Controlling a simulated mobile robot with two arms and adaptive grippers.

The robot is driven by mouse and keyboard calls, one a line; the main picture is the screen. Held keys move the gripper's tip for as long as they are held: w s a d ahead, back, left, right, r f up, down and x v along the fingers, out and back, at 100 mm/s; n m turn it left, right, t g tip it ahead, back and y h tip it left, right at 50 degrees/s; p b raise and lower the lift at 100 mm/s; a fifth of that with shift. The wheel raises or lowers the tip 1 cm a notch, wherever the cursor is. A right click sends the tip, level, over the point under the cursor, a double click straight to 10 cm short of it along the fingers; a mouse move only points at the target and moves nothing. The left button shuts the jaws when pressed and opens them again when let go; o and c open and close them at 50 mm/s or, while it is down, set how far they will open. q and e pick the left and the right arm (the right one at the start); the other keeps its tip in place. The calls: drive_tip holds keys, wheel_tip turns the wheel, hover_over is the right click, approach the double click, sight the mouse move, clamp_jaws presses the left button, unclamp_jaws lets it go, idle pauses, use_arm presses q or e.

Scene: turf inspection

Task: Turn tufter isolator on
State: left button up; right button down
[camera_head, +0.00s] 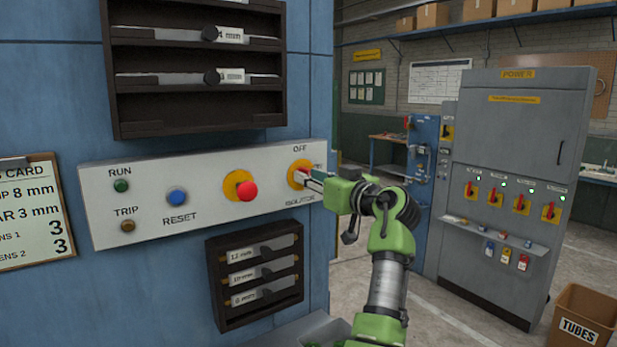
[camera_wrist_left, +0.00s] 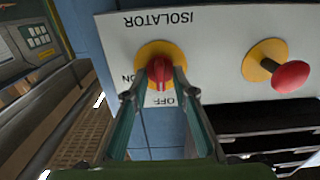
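The isolator (camera_head: 298,175) is a rotary switch with a red knob on a yellow disc, at the right end of a white panel (camera_head: 205,205). It shows upside down in the left wrist view, where its red knob (camera_wrist_left: 160,72) lines up with the OFF mark; ON is to one side. My left gripper (camera_head: 312,178) is in front of the isolator. In the left wrist view its two fingers (camera_wrist_left: 160,97) are apart, one on each side of the knob, with gaps; I see no contact. In the head view the gripper partly hides the knob. My right gripper is not in view.
Left of the isolator on the panel are a red emergency button (camera_head: 246,190), a blue reset button (camera_head: 177,197), and run and trip lamps. Dark racks sit above (camera_head: 195,105) and below (camera_head: 255,315). A grey power cabinet (camera_head: 510,150) stands at the right.

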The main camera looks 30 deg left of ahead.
use_arm(q)
drive_tip(key=shift+s, duration=0.1)
clamp_jaws()
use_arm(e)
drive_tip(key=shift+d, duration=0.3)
use_arm(q)
drive_tip(key=shift+m, duration=0.4)
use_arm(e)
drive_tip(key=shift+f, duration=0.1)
use_arm(q)
drive_tip(key=shift+w+d+r+m+p, duration=0.1)
drive_tip(key=shift+m+p, duration=1)
drive_tip(key=shift+m, duration=3.1)
drive_tip(key=shift+w+m+p, duration=0.1)
drive_tip(key=shift+m+p, duration=0.95)
drive_tip(key=shift+m, duration=3.15)
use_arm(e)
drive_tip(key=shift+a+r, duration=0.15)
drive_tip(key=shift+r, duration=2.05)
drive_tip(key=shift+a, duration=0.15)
